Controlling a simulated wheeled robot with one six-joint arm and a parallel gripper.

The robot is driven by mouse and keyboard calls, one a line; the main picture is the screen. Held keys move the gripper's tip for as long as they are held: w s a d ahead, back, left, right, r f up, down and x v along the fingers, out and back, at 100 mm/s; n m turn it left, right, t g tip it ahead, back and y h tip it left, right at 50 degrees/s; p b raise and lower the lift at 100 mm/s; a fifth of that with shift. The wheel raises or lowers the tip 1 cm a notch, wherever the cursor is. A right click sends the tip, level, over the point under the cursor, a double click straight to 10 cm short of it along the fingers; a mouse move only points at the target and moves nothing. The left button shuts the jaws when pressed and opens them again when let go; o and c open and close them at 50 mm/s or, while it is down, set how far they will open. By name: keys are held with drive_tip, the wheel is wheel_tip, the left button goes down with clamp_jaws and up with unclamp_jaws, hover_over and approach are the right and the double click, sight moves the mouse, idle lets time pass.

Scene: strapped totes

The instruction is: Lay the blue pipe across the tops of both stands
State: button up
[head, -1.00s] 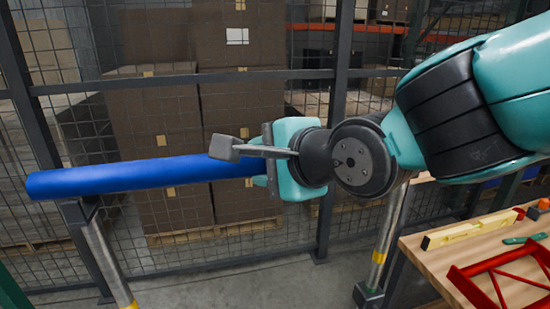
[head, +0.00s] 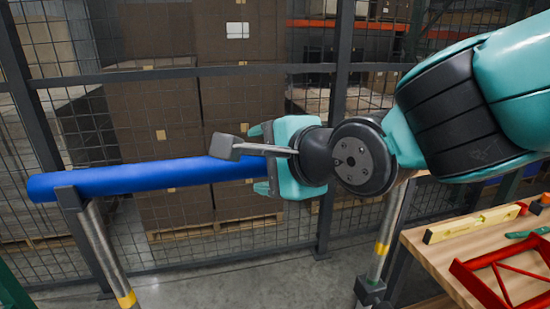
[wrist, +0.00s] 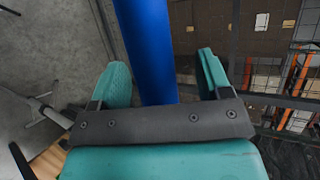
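The blue pipe (head: 150,178) lies nearly level across the head view. Near its left end it sits in the forked top of the left stand (head: 97,245), whose prong shows in front of it. The right stand (head: 386,240) is upright below my arm; its top is hidden, so I cannot tell whether the pipe touches it. My gripper (head: 262,160) is around the pipe's right part, and the pipe's right end is hidden behind it. In the wrist view the pipe (wrist: 150,50) runs between the spread fingers, with gaps on both sides.
A wooden workbench (head: 440,262) at the lower right carries a yellow level (head: 470,225) and a red frame (head: 490,275). A wire mesh fence (head: 300,210) stands behind the stands, with stacked boxes (head: 165,130) beyond it. The floor between the stands is clear.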

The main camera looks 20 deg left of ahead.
drive_tip(key=shift+f, duration=0.1)
drive_tip(key=p+v, duration=0.1)
drive_tip(key=v, duration=1.6)
drive_tip(key=s+d+f+n+g+h, duration=0.3)
drive_tip(key=d+f+n, duration=0.3)
drive_tip(key=d+n, duration=0.1)
drive_tip(key=s+d+f+n+g+h, duration=0.2)
drive_tip(key=d+f+n+g+h, duration=0.1)
drive_tip(key=d+f+n, duration=0.3)
drive_tip(key=shift+s+d+f+n+g+h, duration=0.4)
drive_tip(key=shift+d+n+g, duration=0.3)
drive_tip(key=shift+d+n, duration=0.75)
drive_tip(key=shift+a, duration=0.1)
